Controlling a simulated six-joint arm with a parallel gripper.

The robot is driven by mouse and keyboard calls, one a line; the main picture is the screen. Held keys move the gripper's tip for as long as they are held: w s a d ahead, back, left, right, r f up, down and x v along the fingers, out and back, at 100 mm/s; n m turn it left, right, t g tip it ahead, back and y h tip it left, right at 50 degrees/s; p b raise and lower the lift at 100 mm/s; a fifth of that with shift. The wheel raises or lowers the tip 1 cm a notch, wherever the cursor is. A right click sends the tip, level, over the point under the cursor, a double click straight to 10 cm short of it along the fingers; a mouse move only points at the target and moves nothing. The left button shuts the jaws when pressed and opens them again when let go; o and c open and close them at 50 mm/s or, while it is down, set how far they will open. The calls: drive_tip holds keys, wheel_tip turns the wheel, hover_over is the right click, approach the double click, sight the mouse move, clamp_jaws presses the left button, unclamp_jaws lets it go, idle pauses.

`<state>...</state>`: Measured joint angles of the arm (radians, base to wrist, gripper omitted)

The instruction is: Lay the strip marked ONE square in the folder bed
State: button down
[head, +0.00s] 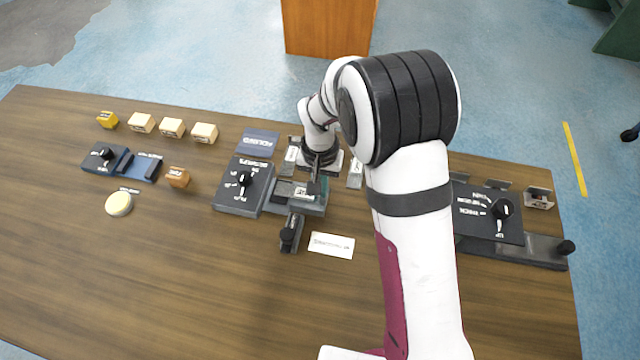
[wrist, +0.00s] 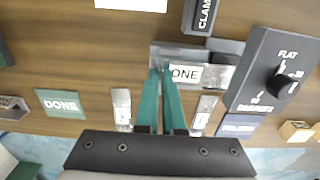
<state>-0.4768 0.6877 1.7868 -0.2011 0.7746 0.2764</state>
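The strip marked ONE (wrist: 216,75) is a metallic piece with a white label. It lies over the grey folder bed (wrist: 230,47) in the wrist view, its long side running roughly along the bed. In the head view the strip's label (head: 301,193) shows on the bed (head: 312,209). My gripper (wrist: 161,72) points down with its two teal fingers close together over the strip's left end, left of the word ONE. It also shows in the head view (head: 316,188). The fingertips hide that end, and I cannot tell whether they grip it.
Two other labelled metal strips (wrist: 122,104) (wrist: 205,112) lie near the bed. A knob panel marked FLAT (wrist: 262,75) stands close beside it, and a CLAMP handle (wrist: 203,14) sits opposite. A DONE pad (wrist: 62,103) lies apart. Bare table lies at the front left.

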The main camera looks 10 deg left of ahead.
drive_tip(key=shift+f, duration=0.25)
drive_tip(key=c, duration=1)
unclamp_jaws()
drive_tip(key=shift+o, duration=0.2)
wheel_tip(320, 180, up, 16)
drive_tip(key=shift+f, duration=0.1)
